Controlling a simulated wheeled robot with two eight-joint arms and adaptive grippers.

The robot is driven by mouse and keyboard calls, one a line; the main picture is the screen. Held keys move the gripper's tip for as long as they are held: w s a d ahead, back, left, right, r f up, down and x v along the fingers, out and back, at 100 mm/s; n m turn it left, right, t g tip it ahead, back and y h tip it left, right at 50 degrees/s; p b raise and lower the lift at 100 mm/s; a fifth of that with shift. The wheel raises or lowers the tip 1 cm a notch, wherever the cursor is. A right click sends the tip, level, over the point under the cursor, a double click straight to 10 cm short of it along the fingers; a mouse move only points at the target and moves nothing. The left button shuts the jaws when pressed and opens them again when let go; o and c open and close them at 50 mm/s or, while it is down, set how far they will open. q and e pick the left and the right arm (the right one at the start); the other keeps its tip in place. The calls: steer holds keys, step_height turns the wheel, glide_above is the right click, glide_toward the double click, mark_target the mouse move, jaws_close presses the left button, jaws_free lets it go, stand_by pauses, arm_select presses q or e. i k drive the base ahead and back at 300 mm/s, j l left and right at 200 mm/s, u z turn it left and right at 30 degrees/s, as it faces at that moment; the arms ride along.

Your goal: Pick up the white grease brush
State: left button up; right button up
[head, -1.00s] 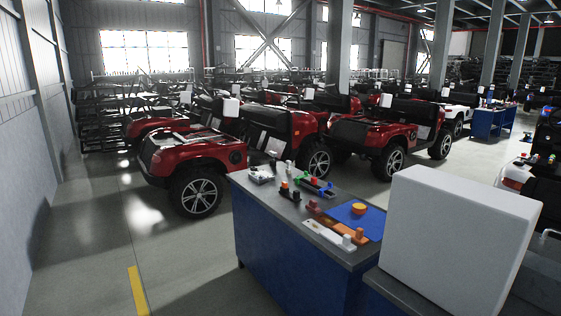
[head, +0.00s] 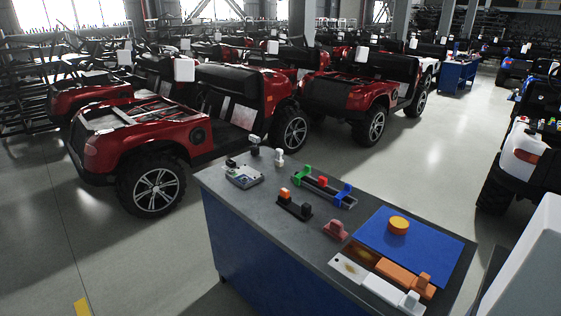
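What looks like the white grease brush (head: 378,287) lies flat at the near right edge of the blue workbench. It is a long white piece with a stained patch near its left end and an upright white block near its right end. A similar orange piece (head: 400,277) with an upright orange block lies right alongside, behind it. Neither of my grippers is in view, and nothing touches the white piece except perhaps its orange neighbour; I cannot tell whether they touch.
A large white box (head: 530,275) stands at right.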

mark_target(279, 161)
steer(key=i+j+z, duration=0.15)
steer(key=z, duration=0.35)
steer(key=i+j+z, duration=0.1)
steer(key=z, duration=0.35)
steer(key=i+j+z, duration=0.1)
steer(key=j+z, duration=0.15)
steer(key=z, duration=0.25)
